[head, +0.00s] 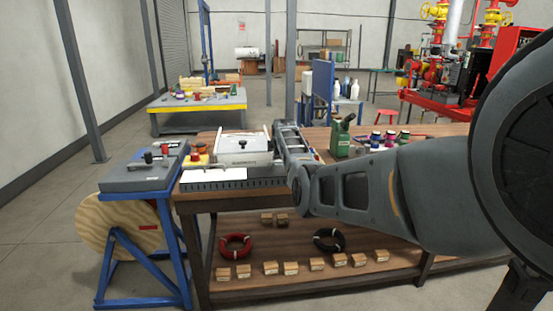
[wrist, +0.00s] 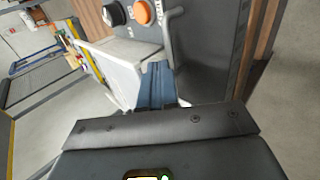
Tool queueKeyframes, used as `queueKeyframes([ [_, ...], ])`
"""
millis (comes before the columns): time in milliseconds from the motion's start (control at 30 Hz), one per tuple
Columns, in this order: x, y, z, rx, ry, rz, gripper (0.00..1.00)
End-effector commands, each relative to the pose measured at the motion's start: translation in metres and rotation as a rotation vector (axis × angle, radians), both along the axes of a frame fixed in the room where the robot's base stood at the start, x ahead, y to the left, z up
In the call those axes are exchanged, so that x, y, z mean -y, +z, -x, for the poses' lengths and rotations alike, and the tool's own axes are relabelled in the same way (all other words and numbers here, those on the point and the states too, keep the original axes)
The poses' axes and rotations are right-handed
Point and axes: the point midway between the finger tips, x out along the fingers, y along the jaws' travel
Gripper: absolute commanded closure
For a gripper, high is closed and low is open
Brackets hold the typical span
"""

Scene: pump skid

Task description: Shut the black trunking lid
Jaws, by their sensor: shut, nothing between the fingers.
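A dark slotted strip that looks like the trunking (head: 215,186) runs along the front left edge of the wooden bench in the head view. A white plate (head: 228,174) lies along its top. The black lid cannot be told apart clearly at this size. My arm reaches in from the right and bends away over the bench, right of a white box (head: 243,151). My gripper (wrist: 158,68) shows in the wrist view as blue-grey fingers, shut and empty, close to a pale box side (wrist: 122,75). I cannot tell whether they touch it.
A grey panel with a black knob (wrist: 114,13) and an orange button (wrist: 143,11) is beyond my fingers, beside a bent grey bar (wrist: 170,35). In the head view, a grey control box (head: 146,170) stands left on a blue frame. Bottles and a green can (head: 339,141) stand right.

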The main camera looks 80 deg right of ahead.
Motion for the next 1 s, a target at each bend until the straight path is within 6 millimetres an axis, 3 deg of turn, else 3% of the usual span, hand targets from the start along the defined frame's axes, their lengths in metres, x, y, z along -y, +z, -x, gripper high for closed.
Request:
queueKeyframes([
  [167, 0.008, -0.007, -0.002, -0.031, -0.001, -0.079, 1.00],
  [1000, 0.017, -0.018, -0.006, -0.028, 0.001, -0.072, 1.00],
])
